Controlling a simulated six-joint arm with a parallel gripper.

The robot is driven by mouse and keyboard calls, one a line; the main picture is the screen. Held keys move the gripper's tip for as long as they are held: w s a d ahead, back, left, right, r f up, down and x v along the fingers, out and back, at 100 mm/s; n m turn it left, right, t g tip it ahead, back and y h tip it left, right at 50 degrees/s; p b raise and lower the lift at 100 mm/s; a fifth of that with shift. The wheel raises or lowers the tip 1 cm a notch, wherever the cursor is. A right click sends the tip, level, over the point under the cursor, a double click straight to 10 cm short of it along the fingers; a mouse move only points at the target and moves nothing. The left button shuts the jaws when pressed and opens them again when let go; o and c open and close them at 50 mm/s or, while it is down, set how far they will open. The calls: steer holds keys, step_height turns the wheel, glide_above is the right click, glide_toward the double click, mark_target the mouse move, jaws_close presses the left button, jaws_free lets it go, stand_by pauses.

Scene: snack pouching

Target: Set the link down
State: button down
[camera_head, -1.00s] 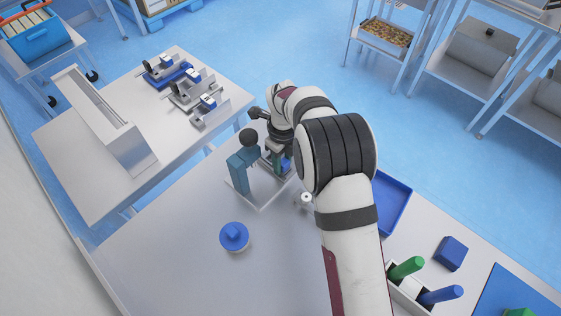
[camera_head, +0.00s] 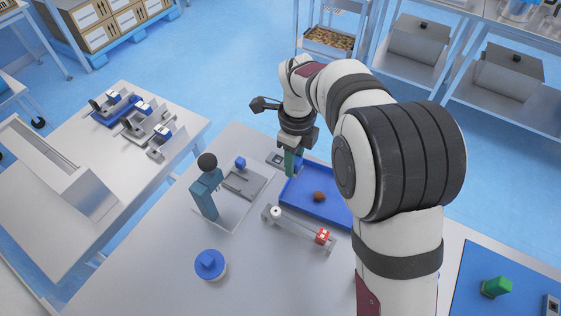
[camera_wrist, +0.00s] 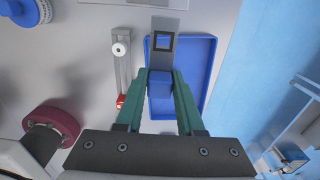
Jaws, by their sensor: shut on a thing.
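My gripper (camera_head: 293,163) has green fingers and hangs over the far left end of the blue tray in the head view. In the wrist view my gripper (camera_wrist: 160,76) is shut on the blue block of a grey bar, which I take to be the link (camera_wrist: 163,50). The bar sticks out past the fingertips and has a dark square near its far end. In the head view the link (camera_head: 275,158) shows in part beside the fingers. I cannot tell whether it touches anything below.
The blue tray (camera_head: 318,215) holds a brown lump (camera_head: 319,196). A grey rail with a red block (camera_head: 322,236) lies in front. A teal post (camera_head: 205,195) with a black ball stands by a grey fixture (camera_head: 245,183). A blue round knob (camera_head: 209,264) sits nearer.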

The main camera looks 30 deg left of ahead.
stand_by(0.3)
steer(key=d+r+n, duration=0.5)
steer(key=d+n, duration=0.1)
steer(key=d, duration=0.4)
steer(key=d+r+n, duration=0.5)
steer(key=d+n, duration=0.1)
steer(key=d, duration=0.3)
steer(key=d+r+n, duration=0.5)
steer(key=d+n, duration=0.1)
steer(key=d, duration=0.4)
steer(key=m, duration=1.8)
glide_above(325, 186)
step_height(325, 186, down, 24)
steer(key=shift+d+r, duration=0.15)
steer(key=shift+r, duration=0.05)
step_height(325, 186, down, 3)
steer(key=shift+f, duration=0.45)
